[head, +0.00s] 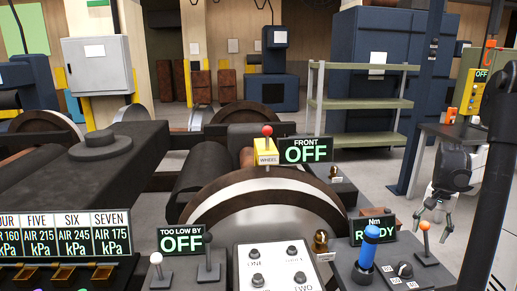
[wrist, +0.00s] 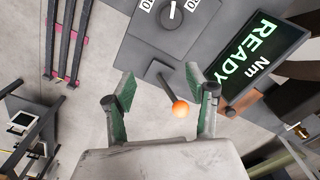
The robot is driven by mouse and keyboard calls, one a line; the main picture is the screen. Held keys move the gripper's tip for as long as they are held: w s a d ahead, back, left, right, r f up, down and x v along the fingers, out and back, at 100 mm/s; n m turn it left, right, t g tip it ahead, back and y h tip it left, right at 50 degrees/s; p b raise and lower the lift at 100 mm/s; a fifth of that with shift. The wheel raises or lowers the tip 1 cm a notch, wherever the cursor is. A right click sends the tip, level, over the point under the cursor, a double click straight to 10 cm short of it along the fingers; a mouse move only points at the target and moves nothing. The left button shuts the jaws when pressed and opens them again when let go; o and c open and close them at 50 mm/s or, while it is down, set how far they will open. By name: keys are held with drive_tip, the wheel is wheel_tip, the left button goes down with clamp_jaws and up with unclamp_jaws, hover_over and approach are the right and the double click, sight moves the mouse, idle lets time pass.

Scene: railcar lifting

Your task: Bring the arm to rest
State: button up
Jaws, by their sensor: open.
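My gripper (head: 434,216) hangs at the right side of the head view, beside the orange-knobbed lever, with its fingers pointing down. In the wrist view my gripper (wrist: 160,105) has its two green-padded fingers spread wide apart with nothing held between them. The orange-knobbed lever (wrist: 179,107) shows between the fingers in that view; it also shows in the head view (head: 424,229). I cannot tell its exact distance from the fingers. The arm's dark link (head: 490,190) runs up along the right edge of the head view.
A FRONT OFF display (head: 305,150) is beside a yellow WHEEL block (head: 266,150). White-knobbed (head: 156,260) and grey levers stand front left. Green shelves (head: 360,105) are behind.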

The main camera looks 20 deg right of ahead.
drive_tip(key=a+r+n+t+h+p, duration=0.15)
drive_tip(key=a+r+n, duration=0.4)
drive_tip(key=a, duration=1.35)
drive_tip(key=a+r+n+t+p, duration=0.3)
drive_tip(key=a+r, duration=0.5)
drive_tip(key=a, duration=1.1)
drive_tip(key=s+a+f+n+t+y+p, duration=0.1)
drive_tip(key=s+a+n, duration=0.1)
drive_tip(key=s+a, duration=0.3)
drive_tip(key=s+a+f+n+t+y, duration=0.1)
drive_tip(key=s+a+n+t, duration=0.1)
drive_tip(key=a, duration=0.4)
wheel_tip(320, 180, down, 18)
drive_tip(key=b, duration=1.8)
drive_tip(key=shift+s+a, duration=0.15)
drive_tip(key=shift+s, duration=0.05)
